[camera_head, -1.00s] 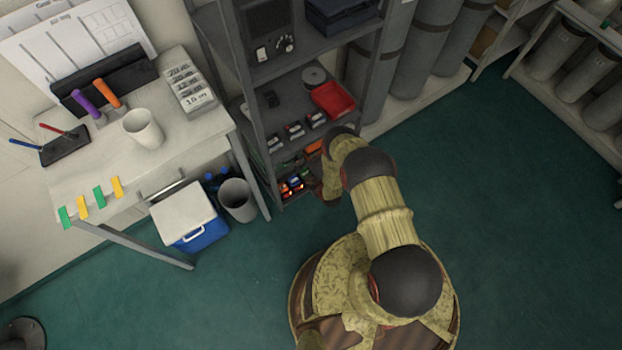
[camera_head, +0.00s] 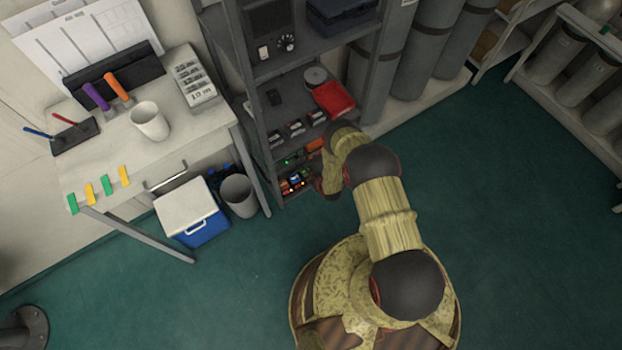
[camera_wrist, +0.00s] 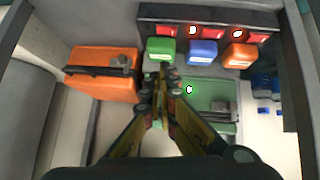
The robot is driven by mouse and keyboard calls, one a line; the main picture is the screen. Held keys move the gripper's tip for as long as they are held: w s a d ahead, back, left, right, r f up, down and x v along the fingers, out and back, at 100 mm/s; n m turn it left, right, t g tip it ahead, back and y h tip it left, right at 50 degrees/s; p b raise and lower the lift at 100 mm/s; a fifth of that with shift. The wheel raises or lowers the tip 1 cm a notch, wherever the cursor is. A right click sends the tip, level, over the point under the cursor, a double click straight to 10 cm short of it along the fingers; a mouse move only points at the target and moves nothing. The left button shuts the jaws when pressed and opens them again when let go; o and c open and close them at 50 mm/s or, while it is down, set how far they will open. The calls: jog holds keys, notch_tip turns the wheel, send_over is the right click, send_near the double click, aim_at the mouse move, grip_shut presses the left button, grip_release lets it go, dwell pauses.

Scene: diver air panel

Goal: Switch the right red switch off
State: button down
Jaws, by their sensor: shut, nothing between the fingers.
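A dark panel (camera_wrist: 150,12) runs along the top of the wrist view with a row of red switches. The right red switch (camera_wrist: 258,37) is at its right end, behind the orange block. The middle red switch (camera_wrist: 212,31) and the left red switch (camera_wrist: 165,30) are beside it. Red lights glow between the switches, one (camera_wrist: 238,34) just left of the right switch. I cannot tell the switch positions. My gripper (camera_wrist: 164,72) is shut and empty, its tips near the green block and left of the right switch. In the head view the panel is small on the low shelf.
Green (camera_wrist: 160,51), blue (camera_wrist: 202,53) and orange (camera_wrist: 240,55) blocks stand before the switches. An orange case (camera_wrist: 103,72) lies left; a green case (camera_wrist: 215,93) with a glowing light lies right. Shelf posts stand at both sides. A bin (camera_head: 238,195) and cooler (camera_head: 190,215) stand left of the shelf.

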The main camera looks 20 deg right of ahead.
jog(key=d+p+v, duration=0.1)
jog(key=p+v, duration=0.2)
jog(key=v, duration=0.5)
jog(key=shift+d, duration=0.25)
jog(key=shift+s, duration=0.15)
